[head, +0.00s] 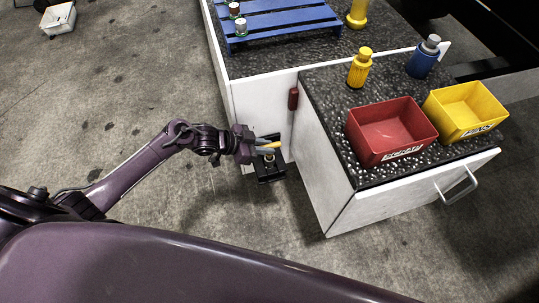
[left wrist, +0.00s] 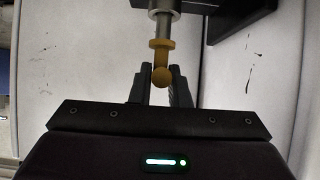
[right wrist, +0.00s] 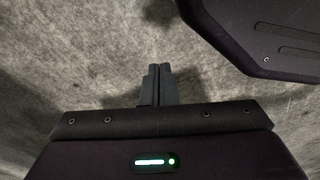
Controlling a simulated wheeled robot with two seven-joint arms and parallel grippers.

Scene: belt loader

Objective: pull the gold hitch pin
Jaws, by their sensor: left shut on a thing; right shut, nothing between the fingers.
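The gold hitch pin (left wrist: 161,58) shows in the left wrist view with a round knob at its near end and a collar around a grey metal shaft. In the head view the gold pin (head: 270,146) is at the black bracket (head: 268,173) on the white cabinet side. My left gripper (left wrist: 160,82) is shut on the pin's knob end, with a finger on each side of it. How far the shaft sits in the bracket is hidden. My right gripper (right wrist: 158,84) is shut and empty above the concrete floor.
A red bin (head: 390,130) and a yellow bin (head: 465,110) stand on the speckled counter with a yellow bottle (head: 360,68) and a blue bottle (head: 424,58). A red handle (head: 293,98) is on the cabinet near the bracket.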

